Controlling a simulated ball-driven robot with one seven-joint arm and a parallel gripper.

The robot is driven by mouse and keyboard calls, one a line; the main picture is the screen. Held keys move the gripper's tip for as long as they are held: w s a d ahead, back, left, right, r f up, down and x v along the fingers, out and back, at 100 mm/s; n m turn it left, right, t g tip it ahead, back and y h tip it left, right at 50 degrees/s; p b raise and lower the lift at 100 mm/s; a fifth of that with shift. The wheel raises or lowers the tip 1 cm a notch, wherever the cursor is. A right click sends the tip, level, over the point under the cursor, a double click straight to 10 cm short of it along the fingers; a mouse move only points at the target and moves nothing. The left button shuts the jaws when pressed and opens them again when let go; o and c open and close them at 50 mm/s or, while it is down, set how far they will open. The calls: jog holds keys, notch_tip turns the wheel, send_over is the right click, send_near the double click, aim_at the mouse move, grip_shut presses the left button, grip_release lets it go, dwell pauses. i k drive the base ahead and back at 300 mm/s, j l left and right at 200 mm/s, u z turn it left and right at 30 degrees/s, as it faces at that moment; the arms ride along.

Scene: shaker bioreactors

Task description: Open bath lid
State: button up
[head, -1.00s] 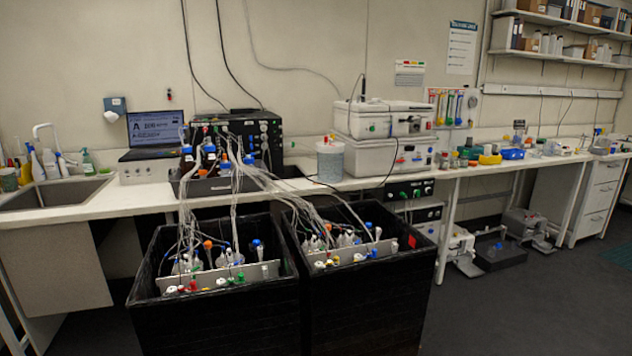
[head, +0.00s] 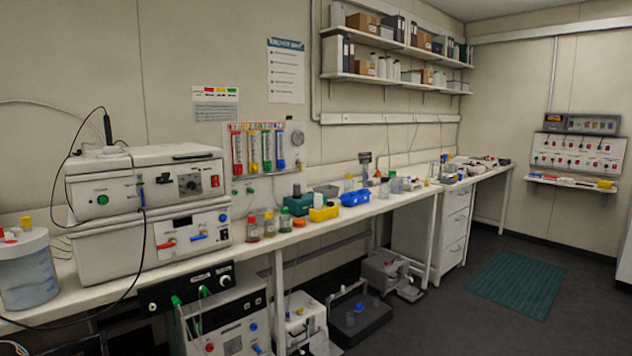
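No part of my gripper shows in the head view. Nothing in view is marked as the bath, so I cannot tell for sure which thing it is. A round clear tub (head: 27,277) with bluish liquid stands at the left end of the bench, partly cut off by the picture edge. Its white top (head: 22,243) is on and carries red and yellow fittings. To its right stand two stacked white boxes: the upper unit (head: 150,182) has a closed-looking top and a dark knob, and the lower unit (head: 150,244) has red and blue taps.
A black cable loops over the bench's front edge at left. Equipment (head: 228,318) stands below the bench. The floor (head: 450,312) is open at right, with a green mat (head: 515,283).

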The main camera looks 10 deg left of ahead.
aim_at(180, 153)
jog(key=i+z, duration=0.4)
jog(key=i, duration=0.85)
jog(key=i+u, duration=0.35)
jog(key=i+l+u, duration=0.1)
jog(key=i+u, duration=0.25)
